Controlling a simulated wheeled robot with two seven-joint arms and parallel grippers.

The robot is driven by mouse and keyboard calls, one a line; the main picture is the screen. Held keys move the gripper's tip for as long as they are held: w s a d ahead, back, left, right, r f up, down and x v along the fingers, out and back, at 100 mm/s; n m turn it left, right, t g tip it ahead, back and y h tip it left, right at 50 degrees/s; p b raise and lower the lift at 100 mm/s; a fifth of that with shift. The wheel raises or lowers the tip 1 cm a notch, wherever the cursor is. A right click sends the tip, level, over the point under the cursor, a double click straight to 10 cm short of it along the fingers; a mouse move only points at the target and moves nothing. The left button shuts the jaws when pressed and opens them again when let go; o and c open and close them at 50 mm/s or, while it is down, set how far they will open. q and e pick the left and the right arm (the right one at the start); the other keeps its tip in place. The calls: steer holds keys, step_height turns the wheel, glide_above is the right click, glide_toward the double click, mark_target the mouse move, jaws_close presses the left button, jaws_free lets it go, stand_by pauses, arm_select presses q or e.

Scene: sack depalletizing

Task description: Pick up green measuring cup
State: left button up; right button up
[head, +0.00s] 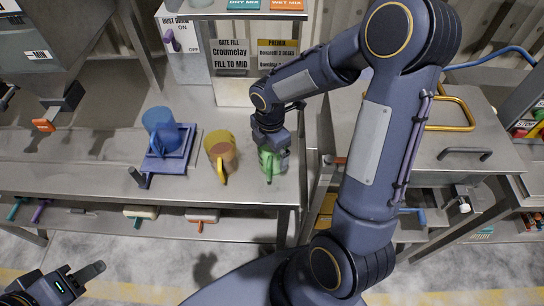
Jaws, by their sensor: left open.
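The green measuring cup (267,163) stands near the right end of the steel bench, with its handle toward the front. My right gripper (272,150) reaches down from above at the cup, and its fingers overlap the cup's rim in the head view. Its fingertips are partly hidden, so I cannot tell whether they are closed on the cup. My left gripper (88,275) is open and empty at the lower left, in front of the bench and apart from everything on it.
A yellow measuring cup (218,150) with brownish contents stands left of the green one. A blue jug (162,130) sits on a blue scale (180,152) further left. A lower shelf holds scoops and brushes (140,212). A steel cabinet (455,120) stands at right.

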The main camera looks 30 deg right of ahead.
steer(key=c, duration=1.1)
